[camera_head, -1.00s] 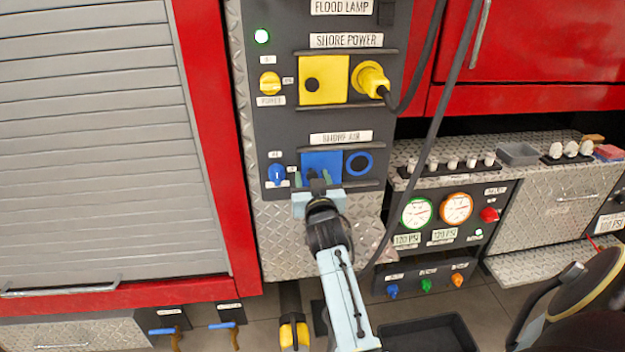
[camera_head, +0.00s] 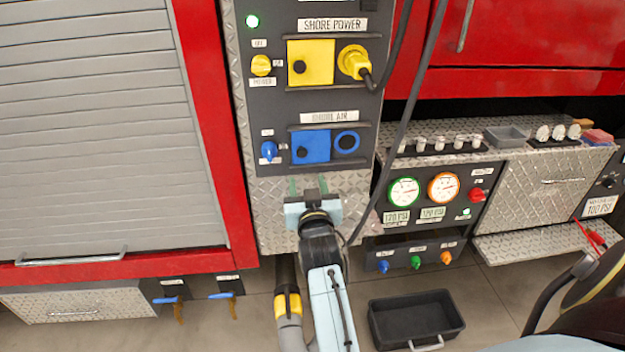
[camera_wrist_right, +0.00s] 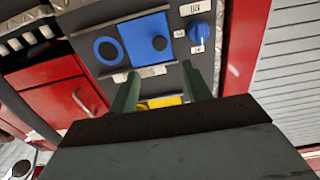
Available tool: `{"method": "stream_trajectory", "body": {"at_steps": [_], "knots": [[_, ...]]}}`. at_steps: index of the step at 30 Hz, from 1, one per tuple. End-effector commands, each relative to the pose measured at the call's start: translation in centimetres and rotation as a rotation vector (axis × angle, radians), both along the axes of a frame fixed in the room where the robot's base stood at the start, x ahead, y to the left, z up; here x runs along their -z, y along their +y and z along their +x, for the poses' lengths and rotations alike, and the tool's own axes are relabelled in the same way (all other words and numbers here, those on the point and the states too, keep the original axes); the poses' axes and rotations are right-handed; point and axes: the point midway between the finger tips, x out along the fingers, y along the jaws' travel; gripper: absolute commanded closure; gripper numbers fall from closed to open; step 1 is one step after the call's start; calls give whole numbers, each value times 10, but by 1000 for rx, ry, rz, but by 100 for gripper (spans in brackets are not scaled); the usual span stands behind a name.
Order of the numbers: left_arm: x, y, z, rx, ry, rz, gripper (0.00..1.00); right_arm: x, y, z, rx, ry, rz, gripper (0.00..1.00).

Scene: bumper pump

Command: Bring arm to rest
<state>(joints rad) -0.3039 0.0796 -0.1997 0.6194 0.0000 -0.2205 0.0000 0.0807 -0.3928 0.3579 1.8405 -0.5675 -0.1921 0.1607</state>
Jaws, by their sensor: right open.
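My right gripper (camera_head: 308,188) is open and empty, with its two green fingers apart. It is in front of the diamond-plate strip below the shore air panel (camera_head: 318,142). That panel has a blue square cover (camera_head: 311,147) and a blue ring port (camera_head: 346,142); they also show beyond the fingers in the right wrist view (camera_wrist_right: 150,38). A blue knob (camera_head: 268,150) is left of the cover. The right wrist view shows the open fingers (camera_wrist_right: 162,90) with nothing between them. My left gripper is not in view.
Above, a yellow plug (camera_head: 355,62) sits in the shore power panel, its black cable hanging down to the right of my arm. Gauges (camera_head: 404,192) and small knobs are at the right. A black bin (camera_head: 416,320) is on the floor.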

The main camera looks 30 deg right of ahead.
Motion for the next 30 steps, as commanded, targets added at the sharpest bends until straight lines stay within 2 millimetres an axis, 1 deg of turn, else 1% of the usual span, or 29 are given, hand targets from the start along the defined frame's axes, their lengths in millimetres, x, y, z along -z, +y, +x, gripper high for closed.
{"method": "stream_trajectory", "body": {"at_steps": [15,17,19,20,23,24,25,26,27,28,29,30], "knots": [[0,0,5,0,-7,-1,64,1,0,0,-1,1,0,52],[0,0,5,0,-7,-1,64,6,3,1,-10,12,1,52],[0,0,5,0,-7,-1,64,22,11,4,-36,41,7,52],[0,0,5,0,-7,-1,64,33,16,5,-54,62,11,52],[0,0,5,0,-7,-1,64,87,41,5,-135,162,30,52],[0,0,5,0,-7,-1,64,114,53,2,-172,212,41,52],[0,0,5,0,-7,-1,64,135,62,-1,-201,253,49,52],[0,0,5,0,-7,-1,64,157,71,-6,-228,296,55,52],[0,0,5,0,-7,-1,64,184,82,-15,-263,350,66,52],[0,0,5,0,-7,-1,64,205,89,-23,-287,392,71,52],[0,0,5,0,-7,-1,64,226,96,-33,-310,434,80,52],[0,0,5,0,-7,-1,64,251,104,-46,-339,489,90,52]]}}
